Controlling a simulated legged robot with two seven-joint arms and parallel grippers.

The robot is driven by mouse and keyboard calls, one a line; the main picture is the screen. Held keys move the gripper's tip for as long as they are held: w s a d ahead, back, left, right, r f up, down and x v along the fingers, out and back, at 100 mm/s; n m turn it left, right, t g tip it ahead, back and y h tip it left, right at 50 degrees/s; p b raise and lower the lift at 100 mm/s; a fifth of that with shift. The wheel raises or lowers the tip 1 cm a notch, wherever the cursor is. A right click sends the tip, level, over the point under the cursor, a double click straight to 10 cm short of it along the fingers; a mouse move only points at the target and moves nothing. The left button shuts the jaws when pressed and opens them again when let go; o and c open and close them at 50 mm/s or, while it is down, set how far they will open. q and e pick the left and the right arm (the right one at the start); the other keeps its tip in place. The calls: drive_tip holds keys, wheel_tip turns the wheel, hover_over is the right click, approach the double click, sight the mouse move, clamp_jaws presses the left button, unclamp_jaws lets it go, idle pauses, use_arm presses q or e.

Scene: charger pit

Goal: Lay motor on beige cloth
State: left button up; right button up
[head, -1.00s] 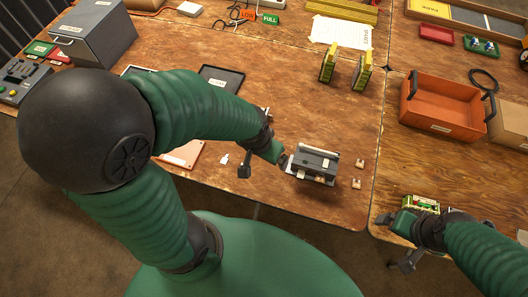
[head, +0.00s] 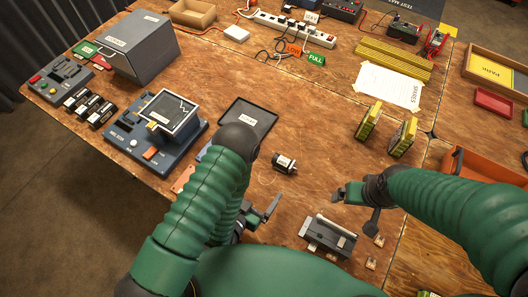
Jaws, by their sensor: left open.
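The motor (head: 284,162) is a small dark cylinder with a white label, lying on the bare wooden bench near the middle of the head view. No beige cloth can be made out; my arms hide part of the bench. My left gripper (head: 259,218) is open and empty, below and slightly left of the motor, apart from it. My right gripper (head: 357,208) is to the right of and below the motor, with its fingers apart and nothing visible between them.
A grey block device (head: 329,235) lies at the front edge between my grippers. A black tray (head: 249,119) and a blue machine (head: 150,136) stand left of the motor. Yellow-green packs (head: 369,121) stand to the right.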

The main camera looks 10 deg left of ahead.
sight(284, 159)
use_arm(q)
drive_tip(key=shift+w+d+r, duration=0.1)
drive_tip(key=shift+w+r, duration=0.05)
drive_tip(key=shift+w, duration=0.15)
drive_tip(key=shift+w+d+p, duration=0.35)
drive_tip(key=shift+w+p, duration=0.3)
drive_tip(key=shift+p, duration=0.05)
drive_tip(key=x, duration=1.4)
drive_tip(key=shift+p, duration=0.35)
drive_tip(key=shift+w+f, duration=0.2)
drive_tip(key=shift+f, duration=0.05)
drive_tip(key=c, duration=2.1)
drive_tip(key=shift+r, duration=0.15)
